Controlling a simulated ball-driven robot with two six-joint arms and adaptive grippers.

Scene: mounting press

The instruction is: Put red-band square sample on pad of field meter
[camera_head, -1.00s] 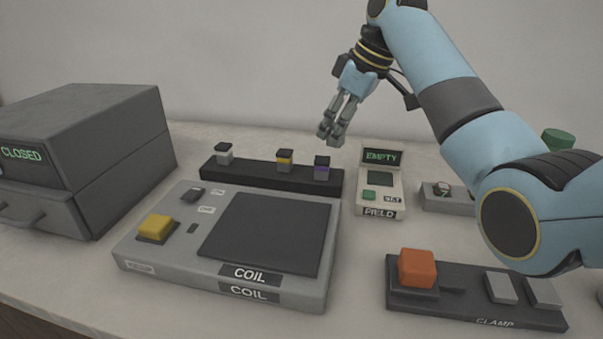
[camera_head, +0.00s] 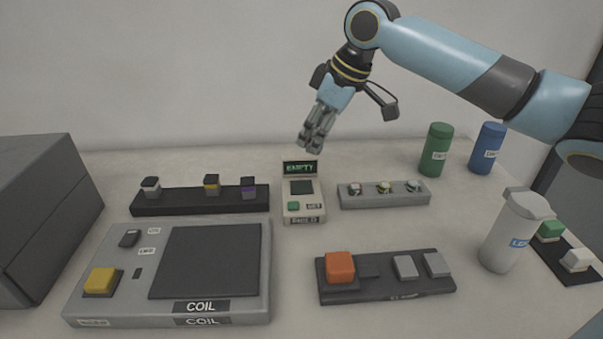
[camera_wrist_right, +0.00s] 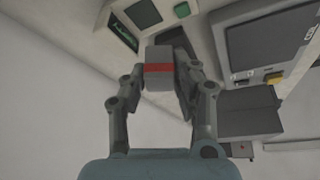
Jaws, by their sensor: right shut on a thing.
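The red-band square sample (camera_wrist_right: 158,69) is a grey block with a red band. It sits between the fingertips of my right gripper (camera_wrist_right: 153,75), which is shut on it, in the right wrist view. In the head view my right gripper (camera_head: 311,147) hangs in the air above and behind the field meter (camera_head: 291,212); the sample cannot be made out there. The meter's dark square pad (camera_head: 302,187) is bare, and its display (camera_head: 300,168) reads EMPTY. The meter also shows in the right wrist view (camera_wrist_right: 160,18). My left gripper is not in view.
A black rack (camera_head: 170,205) with several banded samples stands left of the meter. The large coil unit (camera_head: 255,285) is in front of the rack. A grey holder (camera_head: 385,201) is right of the meter, and the clamp base (camera_head: 385,285) is in front. Bottles stand at right.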

